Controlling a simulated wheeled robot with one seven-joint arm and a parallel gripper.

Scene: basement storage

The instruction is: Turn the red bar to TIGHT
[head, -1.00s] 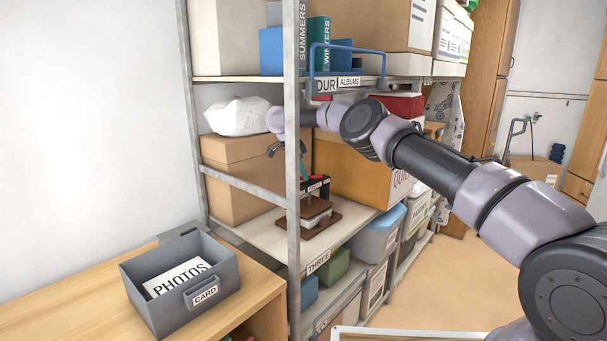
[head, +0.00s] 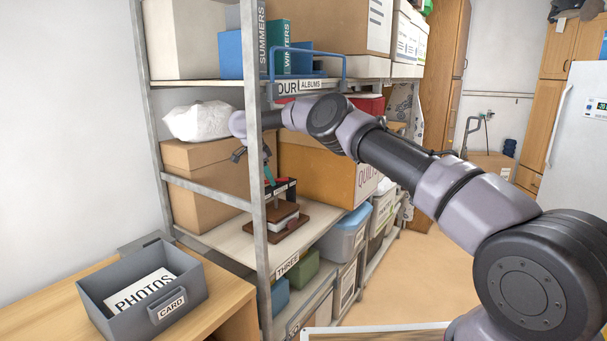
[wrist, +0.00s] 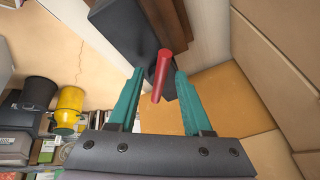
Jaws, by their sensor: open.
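The red bar (wrist: 161,76) shows in the wrist view, sticking out from a dark block (wrist: 128,32). My gripper (wrist: 159,73) is open, with one teal finger on each side of the bar in the picture; I see gaps and no clear contact. In the head view my gripper (head: 268,172) points down at a small brown and black press-like device (head: 272,228) on the shelf. Small labels sit on the device's dark top, too small to read. The bar is hard to make out in the head view, behind the fingers and shelf post.
A metal shelf post (head: 257,200) stands in front of my gripper. Cardboard boxes (head: 205,180) and an orange-brown box (head: 320,170) crowd the shelf behind the device. A blue-handled carrier (head: 305,62) is above. A grey card tray (head: 120,310) sits on the desk at left.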

